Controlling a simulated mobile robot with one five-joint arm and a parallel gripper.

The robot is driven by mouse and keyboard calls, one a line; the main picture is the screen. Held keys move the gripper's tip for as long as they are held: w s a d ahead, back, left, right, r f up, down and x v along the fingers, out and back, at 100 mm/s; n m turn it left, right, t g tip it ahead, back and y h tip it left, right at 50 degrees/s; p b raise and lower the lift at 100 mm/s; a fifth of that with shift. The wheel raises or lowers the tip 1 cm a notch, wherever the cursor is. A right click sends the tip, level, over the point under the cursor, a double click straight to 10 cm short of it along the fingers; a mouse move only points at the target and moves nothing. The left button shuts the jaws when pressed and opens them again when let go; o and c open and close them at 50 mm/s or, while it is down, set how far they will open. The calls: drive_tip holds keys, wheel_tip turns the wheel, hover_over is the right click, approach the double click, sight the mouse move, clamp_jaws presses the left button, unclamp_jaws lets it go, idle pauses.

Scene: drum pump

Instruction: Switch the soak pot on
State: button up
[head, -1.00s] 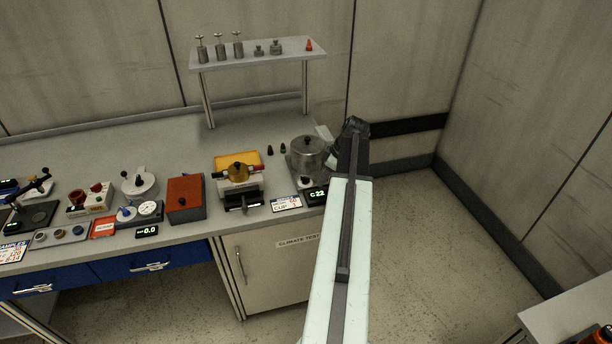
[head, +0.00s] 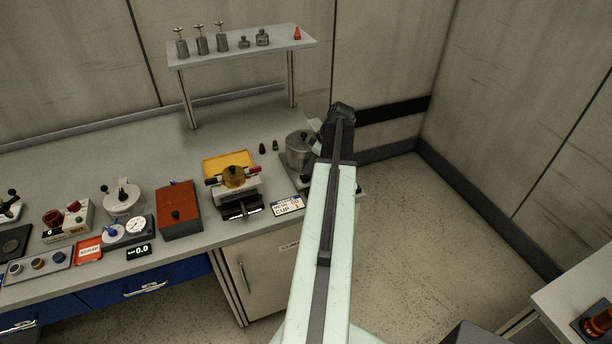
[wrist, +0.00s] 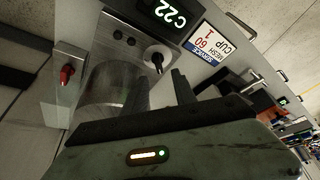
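The soak pot (head: 298,151) is a grey metal pot with a dark lid knob at the right end of the bench, partly behind my arm in the head view. In the wrist view its metal side (wrist: 103,92) shows left of my fingers. A small red switch or knob (wrist: 66,74) sits on a pale plate beside the pot. My gripper (wrist: 162,88) is open and empty, its fingertips near the dial, apart from it as far as I can tell.
A service card (head: 288,205) lies beside the pot. Left of it stand a device with an amber bowl (head: 233,177) and a red-brown box (head: 180,208). A shelf with weights (head: 240,45) rises behind.

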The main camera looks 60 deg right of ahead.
sight(305, 176)
drive_tip(key=b+x, duration=0.5)
drive_tip(key=x, duration=0.1)
drive_tip(key=shift+d+f, duration=0.1)
drive_tip(key=shift+f, duration=0.15)
drive_tip(key=shift+r, duration=0.1)
drive_tip(key=shift+s, duration=0.1)
clamp_jaws()
